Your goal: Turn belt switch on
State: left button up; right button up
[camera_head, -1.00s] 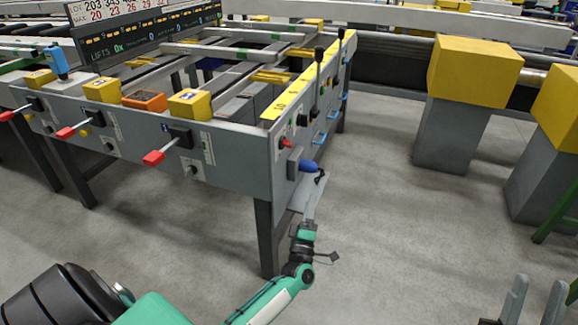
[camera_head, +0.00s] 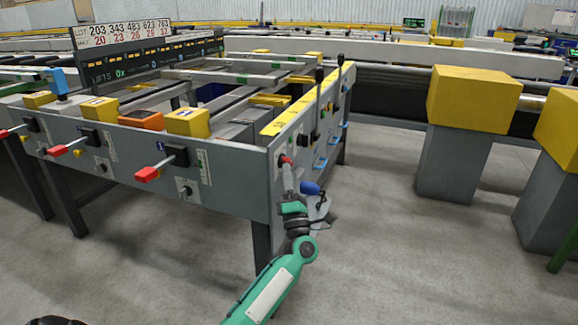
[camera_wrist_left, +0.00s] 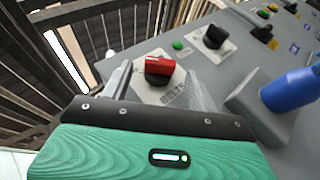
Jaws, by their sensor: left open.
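The red rotary switch (camera_wrist_left: 158,67) sits on a pale square plate with a label on the grey side panel of the runout table. In the head view it shows as a small red knob (camera_head: 286,160) near the panel's front corner. My left gripper (camera_head: 287,172) is just below and in front of it. In the left wrist view the open fingers of this gripper (camera_wrist_left: 157,88) lie on either side of the switch; whether they touch it I cannot tell. The label is too small to read. My right gripper is out of view.
A blue handle (camera_wrist_left: 290,88) on a grey block stands close right of the gripper. A black knob (camera_wrist_left: 212,37) and a green button (camera_wrist_left: 180,45) are near the switch. Black levers (camera_head: 319,85) rise farther along the table edge. Open floor (camera_head: 380,230) lies to the right.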

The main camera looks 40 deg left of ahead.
pick_arm(q)
jog(key=shift+b+x, duration=0.3)
jog(key=shift+x, duration=2)
jog(key=c, duration=1)
